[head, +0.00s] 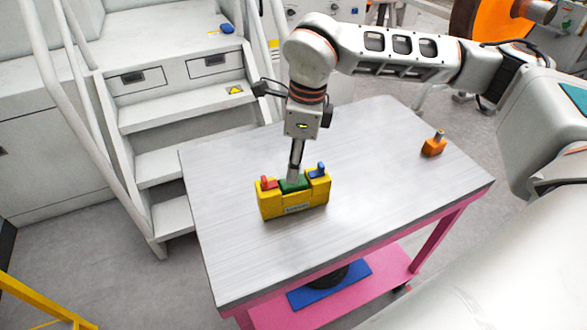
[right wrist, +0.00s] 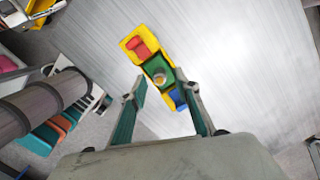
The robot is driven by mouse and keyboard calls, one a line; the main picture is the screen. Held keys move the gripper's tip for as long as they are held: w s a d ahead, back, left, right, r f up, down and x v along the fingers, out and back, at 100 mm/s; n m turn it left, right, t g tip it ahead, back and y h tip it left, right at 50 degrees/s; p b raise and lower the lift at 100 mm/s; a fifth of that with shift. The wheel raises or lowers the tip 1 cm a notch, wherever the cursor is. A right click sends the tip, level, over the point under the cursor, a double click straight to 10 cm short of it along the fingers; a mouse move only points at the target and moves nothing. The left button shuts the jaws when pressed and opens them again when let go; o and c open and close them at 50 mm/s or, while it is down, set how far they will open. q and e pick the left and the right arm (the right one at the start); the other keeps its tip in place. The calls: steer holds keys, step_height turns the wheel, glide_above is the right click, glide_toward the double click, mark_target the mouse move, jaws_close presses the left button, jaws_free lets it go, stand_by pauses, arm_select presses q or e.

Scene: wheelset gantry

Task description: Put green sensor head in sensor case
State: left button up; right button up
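The yellow sensor case (head: 270,208) stands on the table, with a red sensor head (head: 269,183) in its left part and a blue sensor head (head: 319,171) in its right part. The green sensor head (head: 293,184) sits in the middle slot between them; in the right wrist view it (right wrist: 157,68) shows a pale round top. My right gripper (head: 293,177) points down right above the green head. In the right wrist view its fingers (right wrist: 165,88) are spread, with gaps beside the green head. My left gripper is not in view.
An orange sensor head (head: 433,146) stands alone at the table's right. The grey tabletop (head: 380,195) is otherwise clear. White steps (head: 180,115) with a handrail stand behind the table on the left. A blue object (head: 227,28) lies on the upper platform.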

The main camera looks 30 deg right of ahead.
mark_target(300, 182)
step_height(300, 182, up, 10)
steer(key=d, duration=0.1)
steer(key=shift+s, duration=0.35)
steer(key=shift+f, duration=0.1)
